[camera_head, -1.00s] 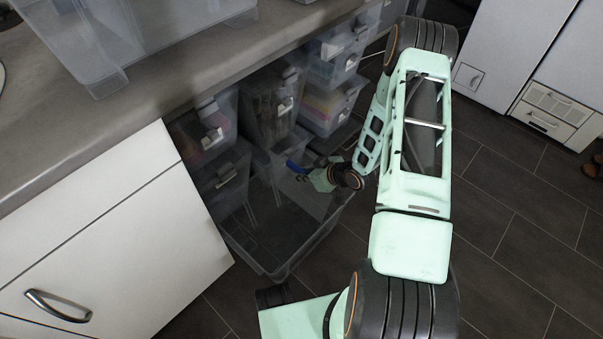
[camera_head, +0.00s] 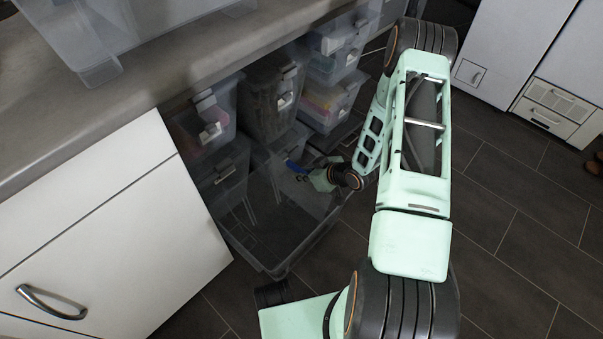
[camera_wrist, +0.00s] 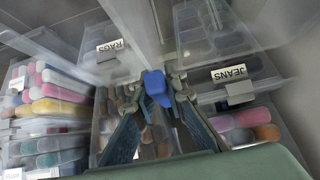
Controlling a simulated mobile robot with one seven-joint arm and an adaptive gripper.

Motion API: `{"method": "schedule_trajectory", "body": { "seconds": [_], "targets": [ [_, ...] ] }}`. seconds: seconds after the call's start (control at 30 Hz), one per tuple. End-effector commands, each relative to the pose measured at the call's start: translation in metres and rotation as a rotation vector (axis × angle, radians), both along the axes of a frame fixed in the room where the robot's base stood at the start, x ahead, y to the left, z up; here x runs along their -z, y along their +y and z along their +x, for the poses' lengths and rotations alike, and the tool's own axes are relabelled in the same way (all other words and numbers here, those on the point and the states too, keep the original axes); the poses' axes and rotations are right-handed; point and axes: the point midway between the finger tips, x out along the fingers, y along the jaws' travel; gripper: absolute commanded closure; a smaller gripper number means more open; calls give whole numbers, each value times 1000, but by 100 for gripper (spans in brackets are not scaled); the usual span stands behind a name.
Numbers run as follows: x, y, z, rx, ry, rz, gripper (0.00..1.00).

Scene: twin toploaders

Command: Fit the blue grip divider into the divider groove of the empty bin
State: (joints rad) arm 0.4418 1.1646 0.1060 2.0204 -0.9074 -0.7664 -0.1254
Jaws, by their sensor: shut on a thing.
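My gripper (camera_head: 302,169) is low at the right side of the large clear empty bin (camera_head: 265,268), and its fingers are shut on the blue grip divider (camera_head: 292,166). In the wrist view the divider's blue grip (camera_wrist: 157,88) sits between the two fingertips (camera_wrist: 158,84). A clear sheet stretches away beyond the grip there, and I cannot tell its outline from the clear plastic behind it. The divider groove cannot be made out, and I cannot tell whether the divider touches the bin.
Lidded bins (camera_head: 270,95) with contents stand stacked under the counter (camera_head: 100,125) behind the empty bin. A white cabinet (camera_head: 120,235) closes off the left. Dark floor (camera_head: 500,230) is open at right.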

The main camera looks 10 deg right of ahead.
Motion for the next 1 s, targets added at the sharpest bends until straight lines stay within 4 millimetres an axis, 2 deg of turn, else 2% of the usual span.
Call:
{"method": "schedule_trajectory", "body": {
  "seconds": [1.0],
  "targets": [
    [26, 0, 0, 0, -1, 1, 100]
  ]
}}
